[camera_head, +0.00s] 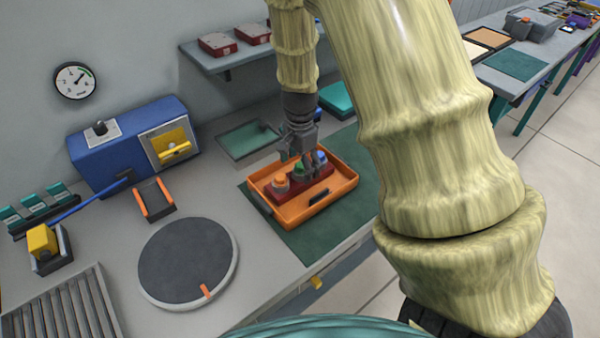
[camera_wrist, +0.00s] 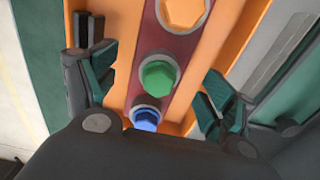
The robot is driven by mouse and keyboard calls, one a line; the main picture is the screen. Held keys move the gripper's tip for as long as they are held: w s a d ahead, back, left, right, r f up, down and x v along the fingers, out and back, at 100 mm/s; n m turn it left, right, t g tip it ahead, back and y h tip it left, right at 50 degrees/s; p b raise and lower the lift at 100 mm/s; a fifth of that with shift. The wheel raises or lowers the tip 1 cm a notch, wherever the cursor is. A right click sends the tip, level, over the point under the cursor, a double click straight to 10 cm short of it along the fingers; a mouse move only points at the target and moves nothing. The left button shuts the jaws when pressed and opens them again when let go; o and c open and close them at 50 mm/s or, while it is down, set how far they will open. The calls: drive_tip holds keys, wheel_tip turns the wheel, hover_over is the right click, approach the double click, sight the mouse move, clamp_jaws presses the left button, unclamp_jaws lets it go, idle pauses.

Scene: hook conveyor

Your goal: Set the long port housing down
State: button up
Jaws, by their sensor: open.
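The long port housing is a dark red bar (camera_head: 270,200) lying in an orange tray (camera_head: 345,183). It carries an orange, a green and a blue hexagonal part in a row. In the wrist view the housing (camera_wrist: 128,58) runs lengthwise between my fingers, and the tray floor (camera_wrist: 235,20) shows on both sides. My gripper (camera_head: 304,163) is over the housing, near its green and blue parts. In the wrist view my gripper (camera_wrist: 160,92) is open, one finger on each side, with gaps to the housing. The housing's blue end is partly hidden by my gripper.
A small black block (camera_head: 319,195) lies in the tray near its front wall. The tray stands on a green mat (camera_head: 340,222). A round grey turntable (camera_head: 187,260) and a blue machine (camera_head: 125,150) are to the left. A shelf (camera_head: 225,62) hangs behind.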

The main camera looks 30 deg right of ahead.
drive_tip(key=shift+r+b, duration=0.85)
drive_tip(key=shift+r, duration=3.5)
drive_tip(key=shift+s+f, duration=0.1)
